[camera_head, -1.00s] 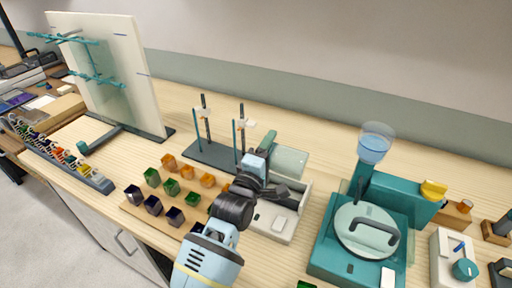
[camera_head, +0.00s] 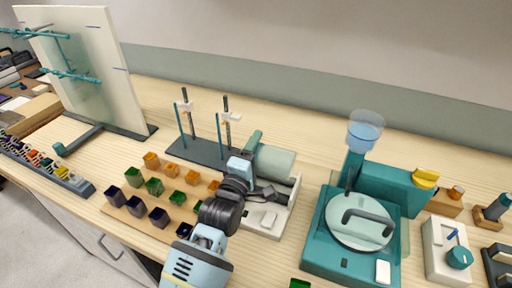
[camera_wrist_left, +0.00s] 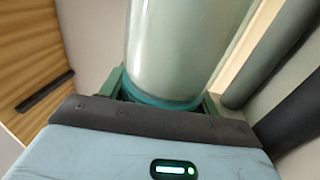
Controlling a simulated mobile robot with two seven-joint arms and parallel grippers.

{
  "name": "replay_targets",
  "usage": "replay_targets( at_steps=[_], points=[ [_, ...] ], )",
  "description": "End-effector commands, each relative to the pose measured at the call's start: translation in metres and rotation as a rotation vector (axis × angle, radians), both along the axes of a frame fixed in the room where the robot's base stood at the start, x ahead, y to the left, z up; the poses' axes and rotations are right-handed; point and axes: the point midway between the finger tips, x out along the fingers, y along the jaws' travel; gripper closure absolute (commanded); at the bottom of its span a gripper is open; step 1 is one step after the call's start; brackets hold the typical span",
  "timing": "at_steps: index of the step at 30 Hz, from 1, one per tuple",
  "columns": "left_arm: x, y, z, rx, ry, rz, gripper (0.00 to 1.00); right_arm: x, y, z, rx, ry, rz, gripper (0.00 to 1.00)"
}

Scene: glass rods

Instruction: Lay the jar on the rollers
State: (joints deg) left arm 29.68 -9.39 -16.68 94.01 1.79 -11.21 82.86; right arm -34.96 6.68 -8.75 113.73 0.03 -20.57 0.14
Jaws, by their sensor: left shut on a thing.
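The jar (camera_head: 276,163) is a pale green, see-through cylinder lying roughly level in the head view. My left gripper (camera_head: 253,166) is shut on its left end. In the left wrist view the jar (camera_wrist_left: 185,45) stands out from between the green fingers, with its teal end band (camera_wrist_left: 160,100) close to the palm. The roller unit (camera_head: 266,224) is a pale grey box right below the jar. Dark grey cylinders, likely the rollers (camera_wrist_left: 270,60), run beside the jar in the left wrist view. I cannot tell whether the jar touches them. My right gripper is out of view.
A teal machine with a round lid (camera_head: 359,224) stands right of the roller unit. A stand with upright rods (camera_head: 200,150) is behind left. A wooden tray (camera_head: 130,212) of small coloured pots lies left of my arm. Clear bench lies behind the jar.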

Motion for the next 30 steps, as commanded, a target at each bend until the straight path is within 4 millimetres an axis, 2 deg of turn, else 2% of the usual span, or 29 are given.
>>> replay_targets(
  at_steps=[23,24,30],
  points=[
    [-0.0004,-0.0001,-0.0063,0.001,0.011,-0.001,0.87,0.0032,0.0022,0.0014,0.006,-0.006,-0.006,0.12],
    [-0.0003,-0.0001,-0.0066,0.001,0.011,-0.001,0.37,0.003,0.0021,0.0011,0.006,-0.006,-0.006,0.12],
    [-0.0005,-0.0001,-0.0079,0.001,0.015,-0.001,0.13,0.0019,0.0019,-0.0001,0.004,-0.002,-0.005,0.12]
  ],
)
